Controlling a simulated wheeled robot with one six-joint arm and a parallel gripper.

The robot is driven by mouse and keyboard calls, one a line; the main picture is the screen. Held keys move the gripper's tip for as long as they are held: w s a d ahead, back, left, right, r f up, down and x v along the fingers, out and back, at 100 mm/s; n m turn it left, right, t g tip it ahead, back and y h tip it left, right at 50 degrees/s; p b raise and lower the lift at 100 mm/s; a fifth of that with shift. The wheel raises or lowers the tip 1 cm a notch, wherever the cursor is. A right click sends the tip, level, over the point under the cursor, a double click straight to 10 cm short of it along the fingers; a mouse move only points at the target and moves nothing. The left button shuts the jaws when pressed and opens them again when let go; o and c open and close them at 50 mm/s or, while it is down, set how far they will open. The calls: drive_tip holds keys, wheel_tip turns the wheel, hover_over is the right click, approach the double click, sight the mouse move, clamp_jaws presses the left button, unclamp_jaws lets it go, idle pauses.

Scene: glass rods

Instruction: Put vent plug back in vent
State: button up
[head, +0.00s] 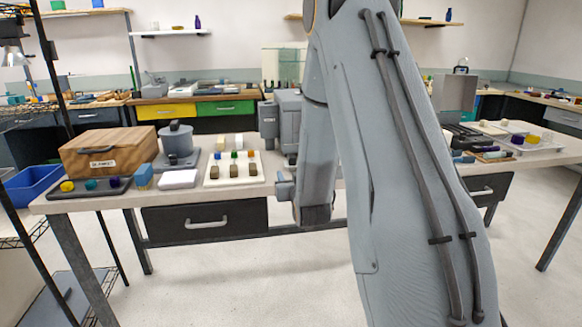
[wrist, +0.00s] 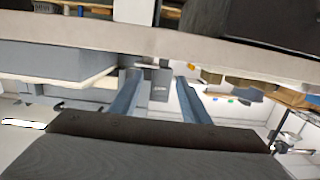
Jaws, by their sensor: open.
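I cannot pick out the vent or the vent plug for certain in either view. A grey device with a rounded top (head: 178,142) stands on the left of the near table, but I cannot tell if it has the vent. My gripper shows in the wrist view (wrist: 157,80) with its two blue-grey fingers apart. I see nothing held between them; a grey block shows in the background. In the head view my arm covers the middle of the table and hides what lies behind it.
The near table (head: 120,198) carries a wooden box (head: 108,152), a white board (head: 232,181) with small coloured pieces, a dark tray (head: 88,187) and a white block (head: 178,179). A drawer (head: 207,216) is below. Open floor (head: 240,280) lies in front.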

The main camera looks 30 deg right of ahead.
sight(293, 162)
drive_tip(key=shift+w+d+r+t+h, duration=0.25)
drive_tip(key=shift+d+t, duration=0.15)
drive_tip(key=shift+d, duration=0.1)
drive_tip(key=shift+w+d+r+t+h, duration=0.15)
drive_tip(key=shift+w+d+t, duration=0.05)
drive_tip(key=shift+d+t, duration=0.25)
drive_tip(key=x, duration=0.5)
drive_tip(key=d+p+x, duration=0.1)
drive_tip(key=x, duration=0.1)
drive_tip(key=shift+w+f, duration=0.1)
drive_tip(key=shift+f, duration=0.05)
clamp_jaws()
